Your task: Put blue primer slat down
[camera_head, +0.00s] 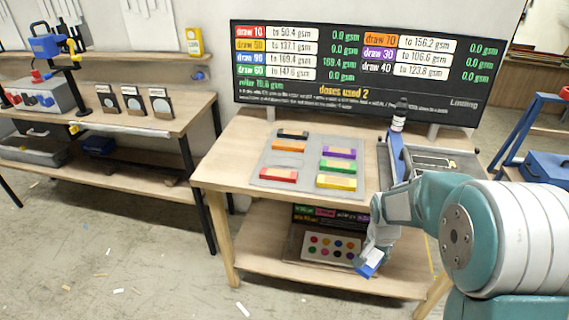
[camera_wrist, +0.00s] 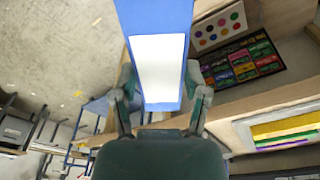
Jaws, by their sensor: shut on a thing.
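The blue primer slat (camera_head: 368,264) is held in my gripper (camera_head: 373,252), low in front of the wooden table, near its lower shelf. In the wrist view the slat (camera_wrist: 188,25) shows a white face and stands out between the two fingers of my gripper (camera_wrist: 162,105), which are shut on it. Its far end is cut off by the top of that view. The grey mat (camera_head: 262,183) on the table top holds black, orange, red, purple, green and yellow slats. A bare strip of mat lies between the orange slat (camera_head: 288,147) and the red slat (camera_head: 278,175).
A display (camera_head: 355,70) stands behind the table; its blue row reads 169.4 gsm. A blue-armed device with a dark tray (camera_head: 440,163) sits at the table's right. A dotted colour card (camera_head: 331,248) is on the lower shelf. Bare table top (camera_head: 222,165) lies left of the mat.

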